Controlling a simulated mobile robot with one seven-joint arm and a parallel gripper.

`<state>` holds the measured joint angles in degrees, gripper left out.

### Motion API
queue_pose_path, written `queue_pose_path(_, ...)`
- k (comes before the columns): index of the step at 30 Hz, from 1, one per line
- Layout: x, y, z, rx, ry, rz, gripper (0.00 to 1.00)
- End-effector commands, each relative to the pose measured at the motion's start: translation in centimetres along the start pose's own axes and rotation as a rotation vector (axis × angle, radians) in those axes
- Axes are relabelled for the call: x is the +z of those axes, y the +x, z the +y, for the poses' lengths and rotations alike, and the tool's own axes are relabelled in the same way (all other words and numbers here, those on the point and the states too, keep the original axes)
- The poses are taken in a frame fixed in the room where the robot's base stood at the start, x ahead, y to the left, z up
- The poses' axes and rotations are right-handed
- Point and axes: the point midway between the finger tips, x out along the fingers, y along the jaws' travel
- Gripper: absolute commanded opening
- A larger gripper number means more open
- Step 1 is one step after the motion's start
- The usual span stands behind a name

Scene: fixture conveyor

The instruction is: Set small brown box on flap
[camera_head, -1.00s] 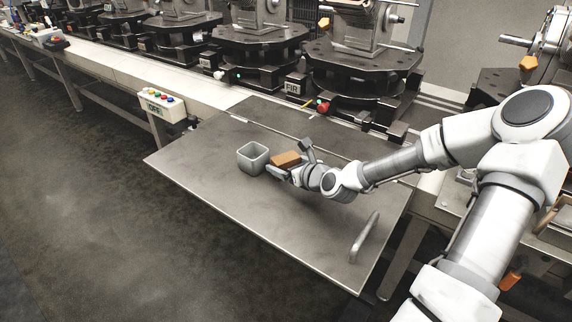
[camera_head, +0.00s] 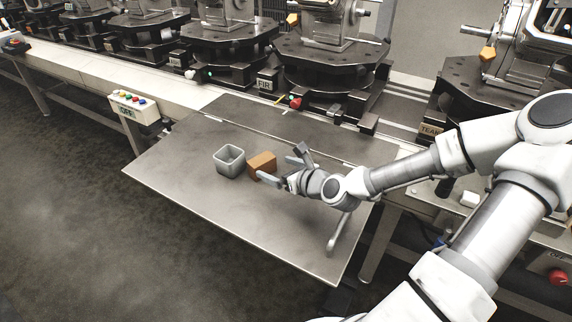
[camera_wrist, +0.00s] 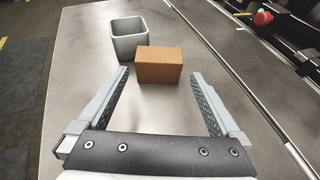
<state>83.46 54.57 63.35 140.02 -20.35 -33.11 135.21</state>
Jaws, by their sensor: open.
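The small brown box (camera_head: 262,165) sits on the grey metal flap (camera_head: 200,205), just right of a grey open container. In the wrist view the box (camera_wrist: 159,65) lies ahead of the fingertips, in line with the gap between them. My gripper (camera_head: 280,170) is open and empty, right of the box and low over the flap. In the wrist view my gripper (camera_wrist: 160,78) has its two fingers spread wide apart. The flap also shows in the wrist view (camera_wrist: 80,90).
The grey open container (camera_head: 229,162) stands close beside the box; it also shows in the wrist view (camera_wrist: 128,40). A handle (camera_head: 340,232) rises at the flap's right end. Machine fixtures (camera_head: 330,65) line the conveyor behind. The flap's front left is clear.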

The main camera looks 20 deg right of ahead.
Motion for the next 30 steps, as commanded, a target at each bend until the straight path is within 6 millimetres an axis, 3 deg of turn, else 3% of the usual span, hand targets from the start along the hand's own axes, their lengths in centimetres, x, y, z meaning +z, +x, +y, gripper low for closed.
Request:
queue_pose_path(3,0.3,-1.9,0.0,-0.001,0.003,-0.001,1.00)
queue_pose_path(9,0.1,-3.4,0.0,0.000,0.000,0.000,1.00)
queue_pose_path(30,0.0,-3.7,0.0,0.000,-0.001,0.000,1.00)
